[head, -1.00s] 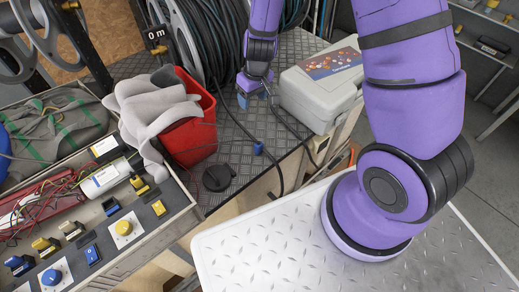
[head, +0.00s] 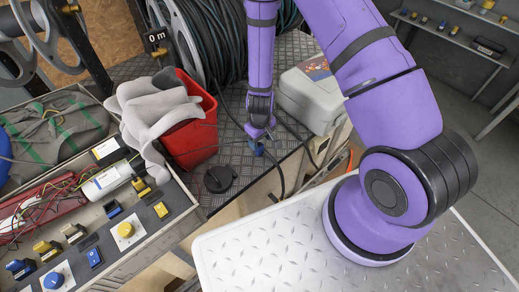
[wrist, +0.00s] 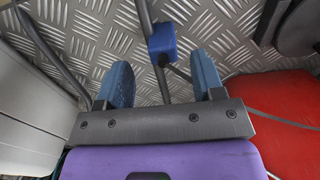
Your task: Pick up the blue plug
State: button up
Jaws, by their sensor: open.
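The blue plug (wrist: 162,44) lies on the grey tread-plate bench top, on a dark cable. In the wrist view it sits just beyond the fingertips, between their lines and a little above the middle of the gap. My gripper (wrist: 162,76) is open and empty, its two blue-padded fingers apart on either side. In the head view my gripper (head: 257,139) points down at the bench near its front edge. The plug (head: 257,149) is partly hidden there by the gripper, and I cannot tell the exact gap between them.
A red bucket (head: 190,135) with grey cloth stands left of my gripper; a grey case (head: 308,103) stands right. A black round lid (head: 220,178) lies nearby. A tray of switches (head: 120,228) is at left.

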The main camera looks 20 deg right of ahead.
aim_at(261, 146)
jog(key=shift+s+f, duration=0.2)
jog(key=shift+f, duration=0.9)
jog(key=shift+s+f, duration=0.2)
jog(key=shift+f, duration=1.5)
jog(key=c, duration=1)
